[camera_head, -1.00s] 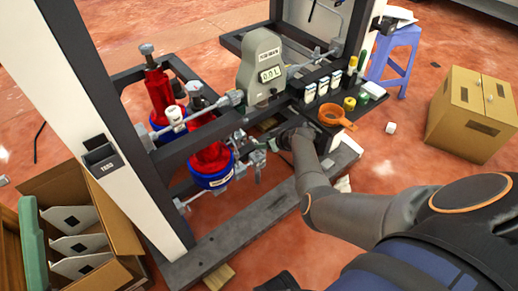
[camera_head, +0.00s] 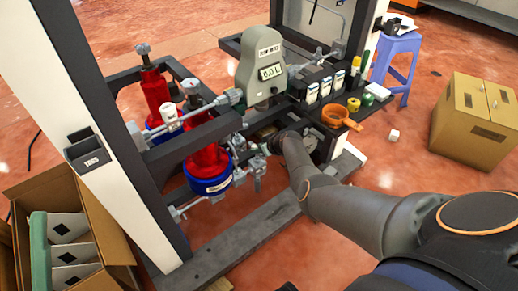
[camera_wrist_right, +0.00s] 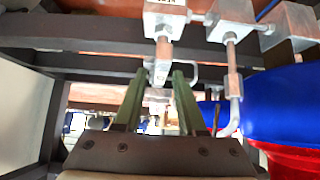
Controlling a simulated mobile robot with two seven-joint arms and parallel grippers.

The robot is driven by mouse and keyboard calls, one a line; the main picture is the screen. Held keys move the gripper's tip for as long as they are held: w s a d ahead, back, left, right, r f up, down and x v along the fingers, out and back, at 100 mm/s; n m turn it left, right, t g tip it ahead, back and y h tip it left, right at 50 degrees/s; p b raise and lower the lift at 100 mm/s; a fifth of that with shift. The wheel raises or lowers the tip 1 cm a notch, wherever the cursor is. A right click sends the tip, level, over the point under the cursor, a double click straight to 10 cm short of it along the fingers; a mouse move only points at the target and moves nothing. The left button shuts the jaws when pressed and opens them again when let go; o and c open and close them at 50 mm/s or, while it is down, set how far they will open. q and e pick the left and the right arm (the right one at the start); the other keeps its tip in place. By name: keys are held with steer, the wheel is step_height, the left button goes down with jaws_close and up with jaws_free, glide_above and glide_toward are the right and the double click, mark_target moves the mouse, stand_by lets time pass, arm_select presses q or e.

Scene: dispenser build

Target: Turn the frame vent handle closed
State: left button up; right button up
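In the right wrist view, the two green fingers of my right gripper (camera_wrist_right: 160,78) are spread apart. A metal valve block (camera_wrist_right: 166,20) with a stem below it hangs just ahead of the fingertips. A small bent metal handle (camera_wrist_right: 185,72) is at the fingertips, partly behind the right one; I cannot tell whether they touch. In the head view my right gripper (camera_head: 272,146) reaches in under the grey meter, beside the pipe fittings (camera_head: 238,146). Its fingers are mostly hidden there. My left gripper is not in view.
Red and blue filter housings (camera_head: 208,170) stand left of my right gripper. The grey flow meter (camera_head: 262,62) is above it. An orange cup (camera_head: 336,116) and small bottles sit on a shelf to the right. Dark frame beams (camera_wrist_right: 100,33) cross close above the fingers.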

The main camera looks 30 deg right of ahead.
jaws_close()
